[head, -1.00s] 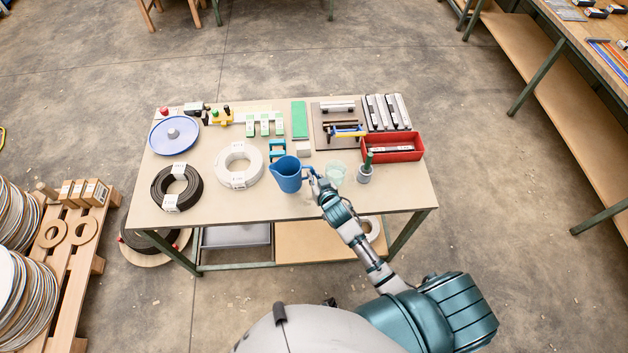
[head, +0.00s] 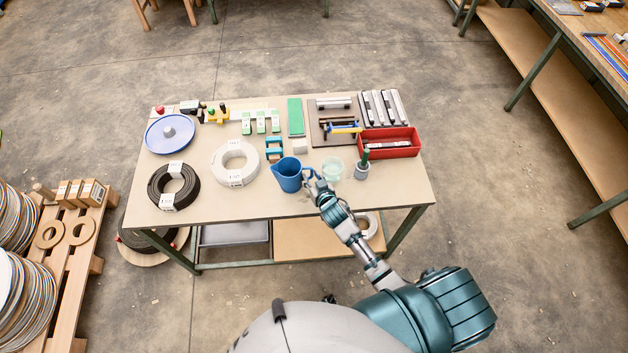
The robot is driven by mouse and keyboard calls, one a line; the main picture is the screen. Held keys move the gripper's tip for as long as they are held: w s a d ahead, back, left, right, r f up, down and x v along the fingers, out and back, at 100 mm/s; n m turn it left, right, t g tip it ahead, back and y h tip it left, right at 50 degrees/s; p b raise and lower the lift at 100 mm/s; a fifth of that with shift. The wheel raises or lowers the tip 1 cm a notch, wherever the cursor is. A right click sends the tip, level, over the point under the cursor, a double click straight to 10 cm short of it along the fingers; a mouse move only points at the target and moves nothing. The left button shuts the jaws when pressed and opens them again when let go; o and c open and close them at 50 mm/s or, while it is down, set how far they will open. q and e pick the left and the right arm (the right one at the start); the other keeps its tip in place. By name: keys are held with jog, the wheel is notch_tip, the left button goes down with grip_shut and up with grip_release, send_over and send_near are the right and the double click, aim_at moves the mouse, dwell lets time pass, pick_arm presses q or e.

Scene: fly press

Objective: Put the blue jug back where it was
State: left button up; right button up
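The blue jug (head: 287,176) stands upright near the front edge of the table (head: 240,206), with its open top up and its spout to the left. Its handle side faces right, toward my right gripper (head: 311,179). The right gripper's fingers are closed around the handle and hide most of it. Whether the jug's base touches the table or is slightly above it is hard to tell. My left gripper is out of view.
A clear cup (head: 333,169) and a grey pot with a green handle (head: 363,161) stand close right of my gripper. A white coil (head: 235,163) lies left of the jug. A red bin (head: 390,143) is behind right. Bare tabletop shows at front left and right.

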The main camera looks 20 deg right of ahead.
jog(key=shift+s+d+r, duration=0.1)
jog(key=shift+s+d, duration=0.1)
jog(key=shift+s, duration=0.2)
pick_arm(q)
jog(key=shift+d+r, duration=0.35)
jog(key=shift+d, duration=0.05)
pick_arm(e)
jog(key=v, duration=1.1)
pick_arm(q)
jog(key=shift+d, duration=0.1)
pick_arm(e)
jog(key=shift+d, duration=0.3)
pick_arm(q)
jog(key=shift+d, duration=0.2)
pick_arm(e)
jog(key=shift+d, duration=0.1)
